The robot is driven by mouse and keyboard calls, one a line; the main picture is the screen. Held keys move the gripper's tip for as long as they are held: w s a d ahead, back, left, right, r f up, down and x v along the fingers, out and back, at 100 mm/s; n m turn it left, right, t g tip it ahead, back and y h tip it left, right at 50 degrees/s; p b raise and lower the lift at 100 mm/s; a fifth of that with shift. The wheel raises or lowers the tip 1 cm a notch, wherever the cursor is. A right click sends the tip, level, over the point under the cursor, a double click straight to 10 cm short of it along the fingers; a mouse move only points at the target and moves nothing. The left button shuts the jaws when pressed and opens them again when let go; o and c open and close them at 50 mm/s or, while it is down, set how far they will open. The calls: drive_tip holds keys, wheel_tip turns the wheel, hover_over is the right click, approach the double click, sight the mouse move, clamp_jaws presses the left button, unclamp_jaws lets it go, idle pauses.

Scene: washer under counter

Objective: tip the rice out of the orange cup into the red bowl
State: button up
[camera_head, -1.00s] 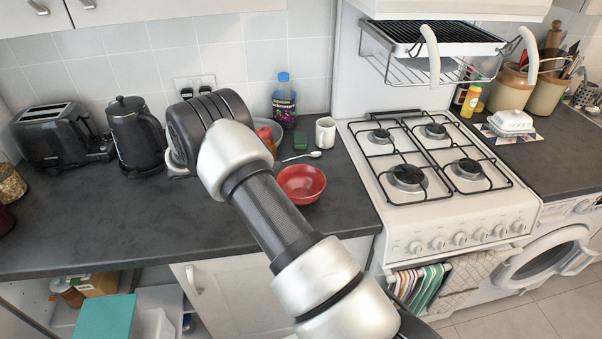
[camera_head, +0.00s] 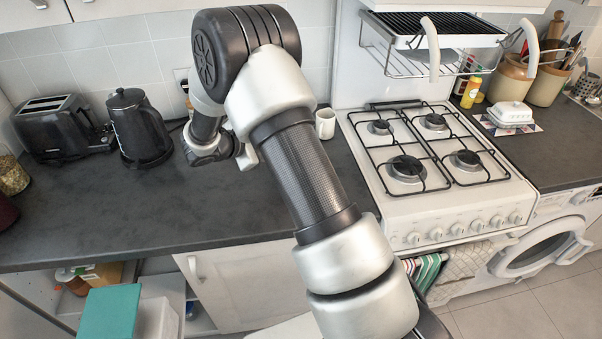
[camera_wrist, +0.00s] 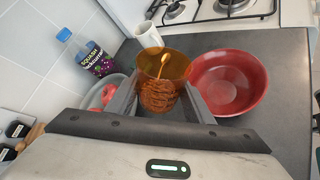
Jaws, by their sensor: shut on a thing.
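In the wrist view, my gripper (camera_wrist: 160,92) is shut on the see-through orange cup (camera_wrist: 177,62), a finger at each side. Grainy brown-looking rice (camera_wrist: 160,98) shows through the cup's lower part. The cup's exact tilt is hard to tell. The red bowl (camera_wrist: 248,66) is on the counter just right of the cup in the picture; its visible inside looks empty. In the head view my gripper (camera_head: 247,158) shows only partly, low over the counter, and my arm hides the cup and bowl.
In the wrist view, a white mug (camera_wrist: 148,34), a squash bottle (camera_wrist: 95,55) and a grey bowl with red fruit (camera_wrist: 97,92) stand beyond and left of the cup. A spoon shows through the cup. The stove (camera_head: 425,150) is to the right; a kettle (camera_head: 139,128) is left.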

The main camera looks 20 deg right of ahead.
drive_tip(key=shift+s+d+r+m+t+b, duration=0.2)
drive_tip(key=shift+s+r+m+t+b, duration=0.15)
drive_tip(key=shift+m+b, duration=0.2)
drive_tip(key=shift+f+m+t+y+b, duration=0.45)
drive_tip(key=shift+m+t+y+b, duration=0.15)
drive_tip(key=shift+b, duration=0.55)
drive_tip(key=shift+r+m+t+b, duration=0.35)
drive_tip(key=shift+r+m, duration=0.1)
drive_tip(key=m+t+b, duration=0.1)
drive_tip(key=b, duration=0.1)
drive_tip(key=shift+f+y+b, duration=0.3)
drive_tip(key=shift+f+y, duration=0.1)
drive_tip(key=shift+s+d+r, duration=0.2)
drive_tip(key=shift+r, duration=0.15)
drive_tip(key=shift+s+m, duration=0.1)
drive_tip(key=shift+m, duration=0.2)
drive_tip(key=shift+s+d+r+m+t+b, duration=0.3)
drive_tip(key=shift+s+d+t+b, duration=0.15)
drive_tip(key=shift+t+b, duration=0.1)
drive_tip(key=shift+f+y+b, duration=0.25)
drive_tip(key=shift+y+b, duration=0.05)
drive_tip(key=shift+b, duration=0.3)
